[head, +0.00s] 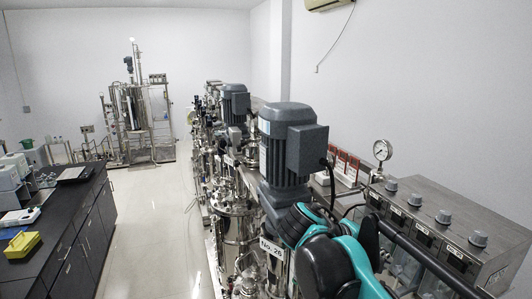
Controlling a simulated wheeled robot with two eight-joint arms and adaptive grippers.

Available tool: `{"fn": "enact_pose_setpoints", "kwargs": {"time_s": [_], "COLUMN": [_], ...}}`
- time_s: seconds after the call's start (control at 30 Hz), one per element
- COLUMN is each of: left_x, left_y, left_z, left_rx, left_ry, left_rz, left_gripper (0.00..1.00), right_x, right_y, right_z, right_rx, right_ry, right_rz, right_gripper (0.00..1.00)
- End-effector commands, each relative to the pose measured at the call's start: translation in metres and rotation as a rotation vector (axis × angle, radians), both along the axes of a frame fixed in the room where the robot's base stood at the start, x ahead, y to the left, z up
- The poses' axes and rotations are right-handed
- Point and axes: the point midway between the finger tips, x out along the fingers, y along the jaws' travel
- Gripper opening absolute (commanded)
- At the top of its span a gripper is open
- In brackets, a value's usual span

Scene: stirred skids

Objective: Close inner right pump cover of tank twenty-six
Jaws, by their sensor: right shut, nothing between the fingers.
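The tank (238,222) is a steel vessel with a white "No. 26" label (271,248) and a large grey motor (290,140) on top. To its right stands a steel pump cabinet (435,212) with several grey knobs along its top. Small labelled pump fronts (422,236) line its side facing the tank. Whether each cover is open or shut is too small to tell. My right arm, teal and black, rises from the bottom edge between tank and cabinet. My right gripper (318,216) is shut and empty, mostly hidden by the arm. My left gripper is out of view.
A pressure gauge (381,151) stands at the cabinet's far end. A dark lab bench (75,212) is at the left, with clear floor (150,225) between.

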Motion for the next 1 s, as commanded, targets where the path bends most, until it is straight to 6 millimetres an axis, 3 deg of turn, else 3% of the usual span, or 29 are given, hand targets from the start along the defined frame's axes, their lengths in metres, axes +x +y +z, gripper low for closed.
{"fn": "enact_pose_setpoints", "kwargs": {"time_s": [1.0], "left_x": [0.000], "left_y": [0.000], "left_z": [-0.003], "left_rx": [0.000], "left_ry": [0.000], "left_rz": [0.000], "left_gripper": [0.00], "right_x": [0.006], "right_y": [-0.017], "right_z": [-0.005], "right_rx": [0.000], "right_ry": [0.000], "right_rz": [0.000], "right_gripper": [0.00]}}
